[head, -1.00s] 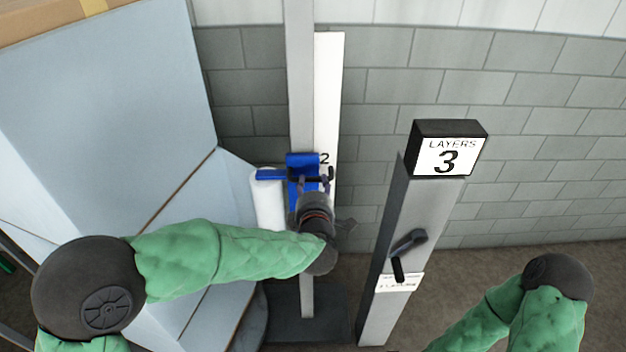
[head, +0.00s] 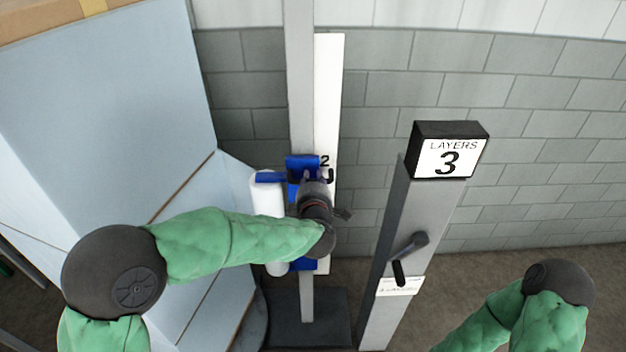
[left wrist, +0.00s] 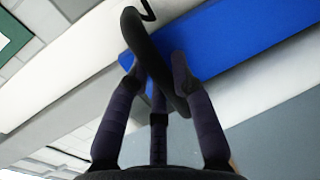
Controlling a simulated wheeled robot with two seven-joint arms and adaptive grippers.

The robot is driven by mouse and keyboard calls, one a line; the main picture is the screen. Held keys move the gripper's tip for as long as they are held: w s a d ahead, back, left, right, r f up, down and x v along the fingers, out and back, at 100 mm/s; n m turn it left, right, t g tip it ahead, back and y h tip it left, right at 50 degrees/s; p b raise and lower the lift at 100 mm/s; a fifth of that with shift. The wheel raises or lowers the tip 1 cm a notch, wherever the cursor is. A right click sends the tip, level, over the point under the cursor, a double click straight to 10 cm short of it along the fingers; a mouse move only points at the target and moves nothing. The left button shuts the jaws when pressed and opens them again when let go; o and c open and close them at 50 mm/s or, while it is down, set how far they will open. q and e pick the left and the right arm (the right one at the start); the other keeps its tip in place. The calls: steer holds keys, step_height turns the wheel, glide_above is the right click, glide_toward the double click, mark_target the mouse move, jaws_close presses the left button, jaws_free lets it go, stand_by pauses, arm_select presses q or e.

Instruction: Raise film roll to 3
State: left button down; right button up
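The white film roll (head: 268,205) stands upright on the blue carriage (head: 302,163) of a grey mast (head: 301,80). A white board (head: 327,90) behind the mast carries the mark 2 level with the carriage top. My left gripper (head: 314,186) is at the carriage front, hiding much of it. In the left wrist view, its fingers (left wrist: 152,62) have closed in on both sides of a dark handle (left wrist: 145,42) in front of the blue carriage (left wrist: 235,40). A black sign (head: 449,150) reads LAYERS 3. My right gripper is out of view; only my right arm shows.
A grey post (head: 410,225) with a dark lever (head: 407,252) and a white label (head: 400,286) stands right of the mast. A large pale blue wrapped load (head: 110,100) fills the left. A grey block wall (head: 500,90) is behind. Floor is open between post and my right arm.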

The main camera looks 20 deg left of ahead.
arm_select(q)
step_height(320, 180, up, 45)
steer(key=p, duration=3.2)
steer(key=shift+r+p, duration=0.2)
steer(key=shift+p, duration=0.1)
steer(key=shift+r, duration=0.15)
steer(key=c, duration=1.1)
jaws_free()
steer(key=shift+o, duration=0.2)
steer(key=v, duration=1.2)
